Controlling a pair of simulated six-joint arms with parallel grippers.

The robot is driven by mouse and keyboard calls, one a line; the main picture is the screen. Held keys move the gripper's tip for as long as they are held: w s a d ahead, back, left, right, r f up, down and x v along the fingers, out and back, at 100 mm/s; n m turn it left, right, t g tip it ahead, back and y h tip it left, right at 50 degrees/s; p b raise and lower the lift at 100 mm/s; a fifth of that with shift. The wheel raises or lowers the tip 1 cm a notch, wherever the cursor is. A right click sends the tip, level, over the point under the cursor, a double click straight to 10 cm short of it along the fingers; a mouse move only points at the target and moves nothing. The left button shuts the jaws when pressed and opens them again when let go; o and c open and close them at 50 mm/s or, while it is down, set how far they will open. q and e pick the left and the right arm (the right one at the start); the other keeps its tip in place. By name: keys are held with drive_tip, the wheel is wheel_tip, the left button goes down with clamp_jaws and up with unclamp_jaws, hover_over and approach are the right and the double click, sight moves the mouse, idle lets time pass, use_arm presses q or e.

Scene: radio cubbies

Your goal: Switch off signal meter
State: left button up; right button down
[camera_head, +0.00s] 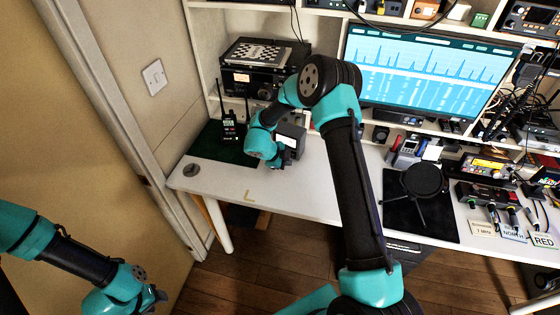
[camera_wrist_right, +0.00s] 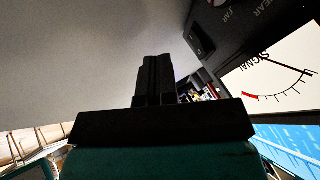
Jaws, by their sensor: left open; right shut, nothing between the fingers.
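The signal meter (camera_head: 291,131) is a dark box on the desk at the foot of the shelves, partly hidden by my right arm. In the right wrist view its white dial (camera_wrist_right: 275,72), marked SIGNAL, has a dark needle and a red band. A black rocker switch (camera_wrist_right: 201,36) sits on its dark panel beside the dial; I cannot tell its position. My right gripper (camera_wrist_right: 157,60) is shut and empty, pointing up in that view, left of the switch and apart from it. In the head view it is beside the meter (camera_head: 286,160). My left gripper (camera_head: 160,296) is open and empty, low at the left, away from the desk.
A large monitor (camera_head: 420,75) is behind my right arm. A black round device (camera_head: 423,180) sits on a dark mat to the right.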

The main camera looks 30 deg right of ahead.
sight(295, 154)
drive_tip(key=shift+w+d+r, duration=0.2)
drive_tip(key=shift+w+d, duration=0.6)
drive_tip(key=shift+d, duration=0.3)
drive_tip(key=shift+w+d+r, duration=0.15)
drive_tip(key=shift+w+d, duration=0.1)
drive_tip(key=shift+d, duration=0.05)
drive_tip(key=shift+r, duration=0.15)
drive_tip(key=shift+r, duration=0.65)
